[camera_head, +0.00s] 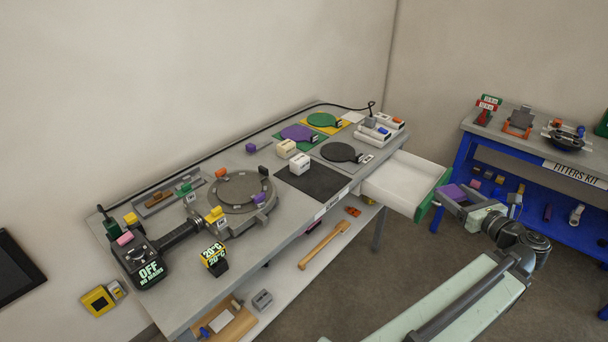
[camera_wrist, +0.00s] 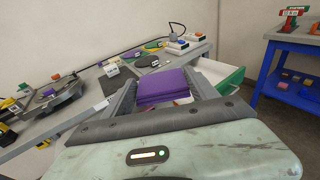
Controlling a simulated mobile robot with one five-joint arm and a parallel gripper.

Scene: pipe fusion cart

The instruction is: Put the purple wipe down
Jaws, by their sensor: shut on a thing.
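The purple wipe (camera_wrist: 163,87) is a flat, folded block held between the fingers of my gripper (camera_wrist: 168,90) in the wrist view. In the head view the wipe (camera_head: 453,192) shows at the tip of my gripper (camera_head: 465,203), which is shut on it. The gripper is in the air just right of the open drawer's green front (camera_head: 433,195). The wipe looks raised clear of any surface.
The open white drawer (camera_head: 395,185) looks empty and juts from the grey bench (camera_head: 200,262). Round plates, small blocks and a heater tool crowd the rest. A blue bench (camera_head: 545,185) stands at the right.

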